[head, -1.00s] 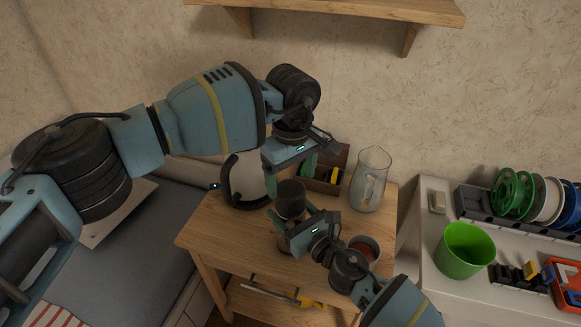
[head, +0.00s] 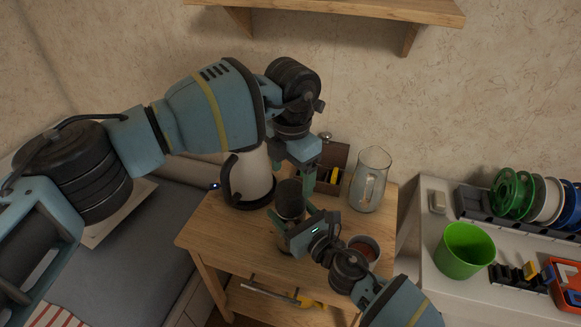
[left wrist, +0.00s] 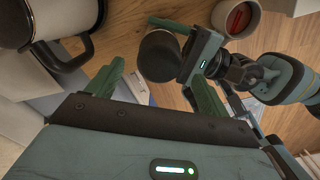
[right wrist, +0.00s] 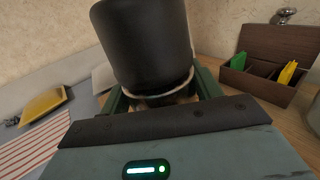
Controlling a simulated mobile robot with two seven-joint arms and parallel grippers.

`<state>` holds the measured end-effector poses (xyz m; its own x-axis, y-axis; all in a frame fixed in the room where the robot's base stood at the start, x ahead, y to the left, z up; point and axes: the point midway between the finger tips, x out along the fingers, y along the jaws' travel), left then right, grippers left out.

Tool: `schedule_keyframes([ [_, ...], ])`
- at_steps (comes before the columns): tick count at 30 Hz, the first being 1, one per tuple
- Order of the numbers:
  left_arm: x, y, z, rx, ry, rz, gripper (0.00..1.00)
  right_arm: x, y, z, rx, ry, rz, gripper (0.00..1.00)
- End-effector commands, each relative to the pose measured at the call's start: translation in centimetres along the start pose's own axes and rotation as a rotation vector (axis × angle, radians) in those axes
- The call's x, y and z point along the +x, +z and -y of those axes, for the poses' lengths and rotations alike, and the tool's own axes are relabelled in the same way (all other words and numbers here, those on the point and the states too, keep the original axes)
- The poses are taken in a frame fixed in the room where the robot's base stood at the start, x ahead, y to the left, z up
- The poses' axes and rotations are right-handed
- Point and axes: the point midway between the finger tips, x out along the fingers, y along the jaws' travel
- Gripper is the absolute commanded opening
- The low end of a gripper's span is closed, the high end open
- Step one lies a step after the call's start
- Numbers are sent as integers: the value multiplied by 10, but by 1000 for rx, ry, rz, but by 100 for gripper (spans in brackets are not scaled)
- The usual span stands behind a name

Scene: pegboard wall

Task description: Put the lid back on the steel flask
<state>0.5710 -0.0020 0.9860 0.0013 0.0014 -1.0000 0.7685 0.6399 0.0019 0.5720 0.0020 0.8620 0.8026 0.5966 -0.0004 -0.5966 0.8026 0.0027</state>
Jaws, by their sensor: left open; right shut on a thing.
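The black lid (head: 290,199) stands upright at the top of the steel flask, over the small wooden table. In the right wrist view the lid (right wrist: 145,45) fills the upper middle, with a pale rim below it. Most of the flask body is hidden, and I cannot tell how firmly the lid sits. My right gripper (right wrist: 163,98) is shut on the flask just below the lid. My left gripper (left wrist: 155,72) is open and empty. Its fingers point down behind and right of the lid in the head view, apart from it.
A kettle (head: 250,180) stands left of the lid. An open wooden box (head: 331,166) with coloured packets is behind, and a glass pitcher (head: 369,182) is at the right. A cup with red contents (head: 367,246) is close to my right arm. A green bucket (head: 465,251) stands on the white counter.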

Motion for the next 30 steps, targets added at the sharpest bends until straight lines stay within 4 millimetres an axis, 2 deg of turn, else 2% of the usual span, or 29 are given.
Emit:
schedule_keyframes([
  [24,-8,-2,0,-1316,0,0,80,0,-1,0,1,0,-2,0],
  [30,-10,-2,0,-1578,-1,0,80,0,-1,0,1,0,-2,0],
])
